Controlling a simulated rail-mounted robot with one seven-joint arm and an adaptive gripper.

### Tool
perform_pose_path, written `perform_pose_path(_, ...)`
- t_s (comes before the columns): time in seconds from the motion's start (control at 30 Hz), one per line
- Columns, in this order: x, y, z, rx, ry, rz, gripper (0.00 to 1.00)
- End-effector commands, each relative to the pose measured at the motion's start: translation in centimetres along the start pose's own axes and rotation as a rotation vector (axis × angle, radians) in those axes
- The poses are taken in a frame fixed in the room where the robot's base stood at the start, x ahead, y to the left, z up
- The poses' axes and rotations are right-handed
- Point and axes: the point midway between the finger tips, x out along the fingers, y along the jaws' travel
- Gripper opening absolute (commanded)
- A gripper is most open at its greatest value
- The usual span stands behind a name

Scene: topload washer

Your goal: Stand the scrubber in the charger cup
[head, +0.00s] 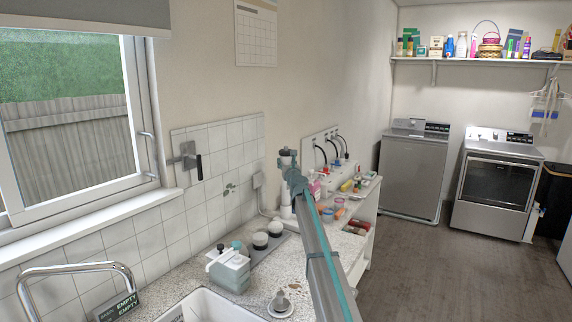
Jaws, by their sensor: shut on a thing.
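My arm reaches from the bottom of the head view to my gripper (292,177), which is small and partly covered by my own arm. It is shut on what looks like the scrubber (287,154), a pale upright piece with a dark band. A pale part of it shows below the gripper, over the back of the counter. Its lower end is hard to make out. I cannot tell which thing is the charger cup.
A teal-grey caddy (229,270) stands behind the white sink (200,306). A grey round piece with a knob (280,304) sits at the sink's right. Small bottles and tubs crowd the counter beyond my arm.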

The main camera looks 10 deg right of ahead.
Motion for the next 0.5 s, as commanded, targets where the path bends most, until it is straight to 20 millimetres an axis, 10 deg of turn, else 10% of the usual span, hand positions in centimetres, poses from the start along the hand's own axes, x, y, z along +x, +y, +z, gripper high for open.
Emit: perform_pose_path(0.5,-0.17,0.0,-1.05,0.0,-0.001,0.0,0.0)
